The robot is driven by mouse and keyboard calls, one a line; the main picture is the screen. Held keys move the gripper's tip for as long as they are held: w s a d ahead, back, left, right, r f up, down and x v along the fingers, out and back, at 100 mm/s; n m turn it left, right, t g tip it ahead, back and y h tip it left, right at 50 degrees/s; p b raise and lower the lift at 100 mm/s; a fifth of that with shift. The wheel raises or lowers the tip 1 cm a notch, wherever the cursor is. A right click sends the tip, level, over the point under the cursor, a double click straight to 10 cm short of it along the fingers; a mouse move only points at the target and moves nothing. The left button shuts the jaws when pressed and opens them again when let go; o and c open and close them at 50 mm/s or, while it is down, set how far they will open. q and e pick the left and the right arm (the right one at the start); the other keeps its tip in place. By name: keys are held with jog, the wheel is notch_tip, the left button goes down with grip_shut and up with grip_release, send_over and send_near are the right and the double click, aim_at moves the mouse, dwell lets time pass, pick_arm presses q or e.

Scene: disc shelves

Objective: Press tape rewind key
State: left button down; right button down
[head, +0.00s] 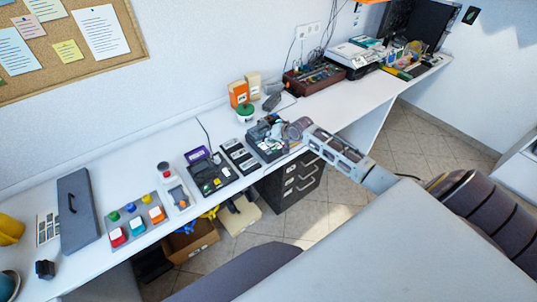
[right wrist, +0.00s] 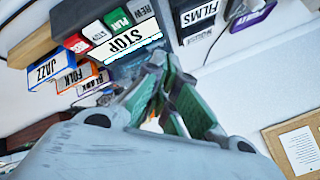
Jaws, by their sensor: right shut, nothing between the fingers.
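A dark tape machine (head: 262,142) stands on the white bench in the head view. In the right wrist view, seen upside down, its keys form a row. The key marked REW (right wrist: 143,12) is black, PLAY (right wrist: 117,19) is green, and a red key (right wrist: 77,43) is at the far end. My right gripper (head: 300,127) is at the machine's right side, shut and empty. In the right wrist view its fingertips (right wrist: 163,62) are near the STOP label, apart from the REW key. Contact cannot be told. My left gripper is not in view.
Cassettes marked JAZZ (right wrist: 43,72) and FOLK (right wrist: 75,78) lie near the keys. An orange box (head: 238,94) and a green-topped item (head: 245,111) stand behind the machine. A button panel (head: 131,221) is at the left. A grey surface (head: 370,245) fills the foreground.

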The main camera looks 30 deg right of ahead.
aim_at(270, 150)
jog(key=shift+f+b, duration=0.6)
jog(key=shift+f, duration=0.8)
jog(key=shift+f+b, duration=0.45)
jog(key=shift+f, duration=0.2)
jog(key=shift+f, duration=0.4)
jog(key=shift+f, duration=0.45)
dwell(1.4)
jog(key=shift+r, duration=0.15)
jog(key=shift+r+p, duration=0.7)
jog(key=shift+p, duration=0.45)
jog(key=shift+r, duration=0.1)
jog(key=shift+r+p, duration=2.4)
jog(key=shift+p, duration=0.25)
